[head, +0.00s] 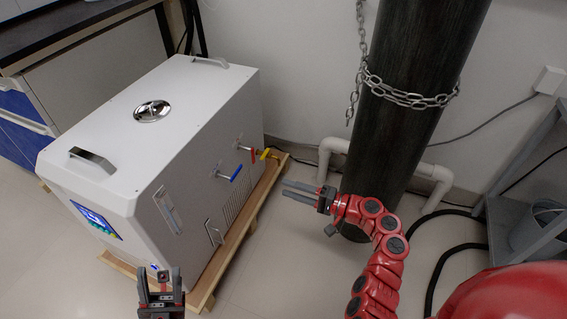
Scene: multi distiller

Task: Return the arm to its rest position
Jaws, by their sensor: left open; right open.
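My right arm is red and reaches up from the lower right. Its gripper (300,191) points left, open and empty, in front of the dark cylinder and apart from the white machine's side. My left gripper (159,272) shows at the bottom edge, pointing up, open and empty, in front of the machine's lower front; whether it touches the machine I cannot tell. Most of my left arm is out of view.
The white machine (125,150) stands on a wooden pallet (262,195), with a blue valve handle (236,173) and a red one (239,146) on its side. A dark cylinder (415,90) is chained (410,98) at the wall. A grey cart (520,225) stands right. Floor (285,265) between is clear.

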